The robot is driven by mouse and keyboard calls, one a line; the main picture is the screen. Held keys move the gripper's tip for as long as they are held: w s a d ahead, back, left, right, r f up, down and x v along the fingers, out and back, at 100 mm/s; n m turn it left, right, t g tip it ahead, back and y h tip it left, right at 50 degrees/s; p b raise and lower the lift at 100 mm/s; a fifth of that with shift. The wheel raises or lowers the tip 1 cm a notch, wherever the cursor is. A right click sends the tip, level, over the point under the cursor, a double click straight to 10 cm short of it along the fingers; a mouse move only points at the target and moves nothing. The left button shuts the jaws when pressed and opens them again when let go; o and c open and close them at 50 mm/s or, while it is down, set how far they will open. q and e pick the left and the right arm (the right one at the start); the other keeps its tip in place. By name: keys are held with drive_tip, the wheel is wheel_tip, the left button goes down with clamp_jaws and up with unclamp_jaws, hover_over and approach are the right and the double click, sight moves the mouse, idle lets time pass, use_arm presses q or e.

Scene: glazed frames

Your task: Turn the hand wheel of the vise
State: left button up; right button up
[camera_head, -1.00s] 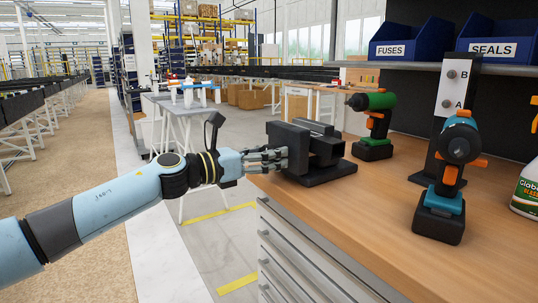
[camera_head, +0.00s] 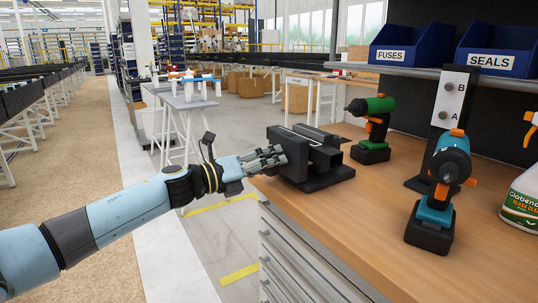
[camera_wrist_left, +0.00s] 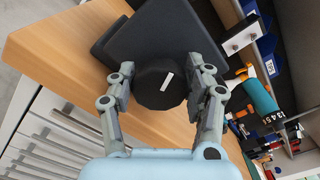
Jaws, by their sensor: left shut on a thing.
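The black vise (camera_head: 312,160) stands on the wooden workbench near its left edge. In the left wrist view its round black hand wheel (camera_wrist_left: 160,85), with a short white mark, faces the camera. The vise body (camera_wrist_left: 165,30) rises behind it. My left gripper (camera_head: 268,158) reaches the vise from the left, at the bench edge. In the left wrist view its two fingers (camera_wrist_left: 161,92) stand on either side of the hand wheel and are shut on it. In the head view the fingers hide the wheel. My right gripper is not in view.
A green drill (camera_head: 373,128) stands right of the vise. A teal drill (camera_head: 434,205), a bracket marked A and B (camera_head: 449,100) and a spray bottle (camera_head: 525,200) stand farther right. Blue bins (camera_head: 408,42) sit on the shelf. Drawers (camera_head: 300,262) are below the bench.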

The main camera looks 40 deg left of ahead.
use_arm(q)
drive_tip(key=n+p, duration=0.1)
drive_tip(key=n, duration=0.1)
drive_tip(key=n+p, duration=0.2)
drive_tip(key=shift+w+a+r+n, duration=0.1)
drive_tip(key=shift+a+r+n, duration=0.1)
drive_tip(key=shift+n, duration=0.2)
drive_tip(key=n+p, duration=0.3)
drive_tip(key=n, duration=0.2)
drive_tip(key=shift+f, duration=0.15)
drive_tip(key=n+p, duration=0.3)
drive_tip(key=n, duration=0.2)
drive_tip(key=shift+d+f+n, duration=0.1)
drive_tip(key=shift+n, duration=0.3)
drive_tip(key=n+p, duration=0.1)
drive_tip(key=n, duration=0.1)
drive_tip(key=n+p, duration=0.1)
drive_tip(key=n, duration=0.1)
drive_tip(key=shift+f+n, duration=0.2)
drive_tip(key=shift+n, duration=0.2)
drive_tip(key=shift+d, duration=0.1)
drive_tip(key=o, duration=0.9)
drive_tip(key=shift+c, duration=0.2)
drive_tip(key=shift+o, duration=1.4)
drive_tip(key=shift+f, duration=0.15)
